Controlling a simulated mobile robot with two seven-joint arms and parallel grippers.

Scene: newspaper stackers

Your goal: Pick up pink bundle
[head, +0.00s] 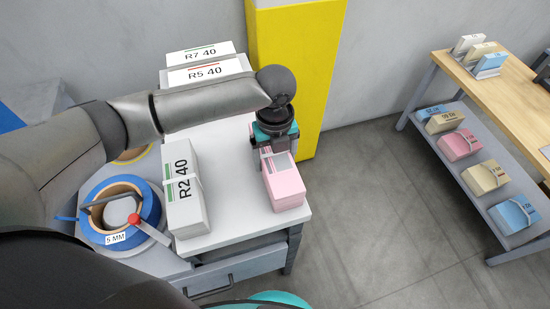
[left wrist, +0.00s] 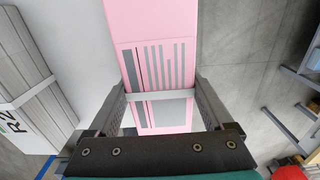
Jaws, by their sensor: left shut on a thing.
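The pink bundle (head: 286,190) is at the right edge of the white table, with a pale band around it and grey print on its face. My left gripper (head: 273,153) is over its far end. In the left wrist view the gripper's two fingers (left wrist: 160,100) stand on either side of the pink bundle (left wrist: 157,25), near the band, and are shut on it. I cannot tell whether the bundle touches the tabletop. No right gripper can be made out.
The white table (head: 240,222) also holds a white R2 40 bundle (head: 188,205), with R5 40 (head: 205,73) and R7 40 (head: 200,52) bundles behind. Blue strap reels (head: 150,205) are at left. A yellow column (head: 300,70) stands close behind. A shelf rack (head: 465,130) with bundles is at right, beyond open floor.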

